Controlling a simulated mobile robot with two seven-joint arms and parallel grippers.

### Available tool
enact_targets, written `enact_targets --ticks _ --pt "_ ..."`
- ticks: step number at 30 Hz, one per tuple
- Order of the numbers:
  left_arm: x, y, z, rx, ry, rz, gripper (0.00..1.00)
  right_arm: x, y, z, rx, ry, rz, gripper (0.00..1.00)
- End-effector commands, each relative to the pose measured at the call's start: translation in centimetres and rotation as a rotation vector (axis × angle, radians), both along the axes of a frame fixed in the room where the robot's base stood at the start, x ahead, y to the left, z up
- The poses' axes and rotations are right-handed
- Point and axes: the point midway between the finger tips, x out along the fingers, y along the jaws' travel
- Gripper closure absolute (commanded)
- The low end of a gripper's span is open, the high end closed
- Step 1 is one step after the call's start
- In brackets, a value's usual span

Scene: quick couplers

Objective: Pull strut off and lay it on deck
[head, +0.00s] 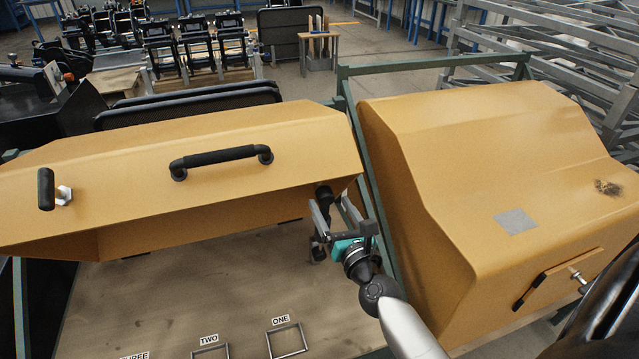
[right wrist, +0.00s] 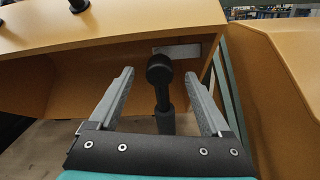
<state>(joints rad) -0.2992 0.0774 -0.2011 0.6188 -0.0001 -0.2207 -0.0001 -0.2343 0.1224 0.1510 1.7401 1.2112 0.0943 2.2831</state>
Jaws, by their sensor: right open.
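The strut (right wrist: 162,90) is a dark rod with a round black end; in the right wrist view it stands between the fingers of my right gripper (right wrist: 159,74). Its upper end is by the underside of the raised yellow hood (head: 190,150), near a pale plate. In the head view, the strut's dark upper end (head: 323,193) shows under the hood's right corner, partly hidden by the gripper. My right gripper (head: 327,204) is open around the strut, with gaps on both sides. The wooden deck (head: 190,290) lies below. My left gripper is not in view.
The deck has frames labelled ONE (head: 287,340), TWO (head: 210,350) and THREE at the front; its middle is bare. A second yellow housing (head: 480,180) stands close on the right, beyond a green rail (head: 370,180). The hood carries a black handle (head: 220,157).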

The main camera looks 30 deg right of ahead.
Motion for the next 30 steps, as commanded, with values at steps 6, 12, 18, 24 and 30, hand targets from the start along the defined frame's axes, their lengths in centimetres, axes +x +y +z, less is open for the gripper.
enact_targets --ticks 6,12,18,24,30 --pt "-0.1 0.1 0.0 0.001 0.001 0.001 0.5 3.4 -0.7 0.1 0.0 -0.002 0.0 0.18" --pt "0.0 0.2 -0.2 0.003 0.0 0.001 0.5 6.1 -1.3 0.0 -0.002 -0.001 0.0 0.18" --pt "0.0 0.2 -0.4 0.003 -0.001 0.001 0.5 7.8 -1.6 0.0 -0.002 0.0 0.001 0.18" --pt "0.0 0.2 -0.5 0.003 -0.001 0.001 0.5 8.2 -1.7 0.0 -0.002 0.001 0.001 0.18" --pt "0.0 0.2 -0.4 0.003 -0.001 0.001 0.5 8.2 -1.7 0.0 -0.002 0.001 0.001 0.18"
